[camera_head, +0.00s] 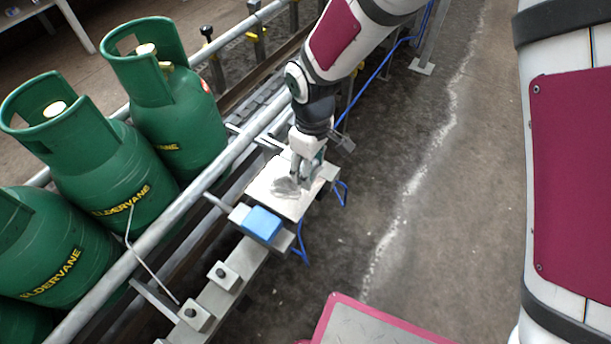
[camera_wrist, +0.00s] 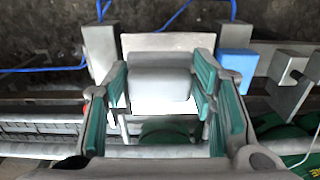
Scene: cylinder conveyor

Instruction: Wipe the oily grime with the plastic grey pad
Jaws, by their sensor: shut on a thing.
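My gripper (camera_head: 308,172) reaches down over a pale, flat plate (camera_head: 262,187) beside the conveyor rail. A dark grey smudge of grime (camera_head: 285,187) marks the plate just left of my fingertips. In the wrist view, the light grey pad (camera_wrist: 160,78) sits between the teal fingers of my gripper (camera_wrist: 160,90), which is shut on it. The plate's far part (camera_wrist: 160,41) shows beyond the pad. I cannot tell whether the pad touches the plate. The grime is not visible in the wrist view.
A blue block (camera_head: 262,224) sits at the plate's near end, also in the wrist view (camera_wrist: 237,64). Several green gas cylinders (camera_head: 170,115) stand left behind a metal rail (camera_head: 163,228). Blue cables (camera_head: 342,193) hang beside the plate. Open floor (camera_head: 420,220) lies to the right.

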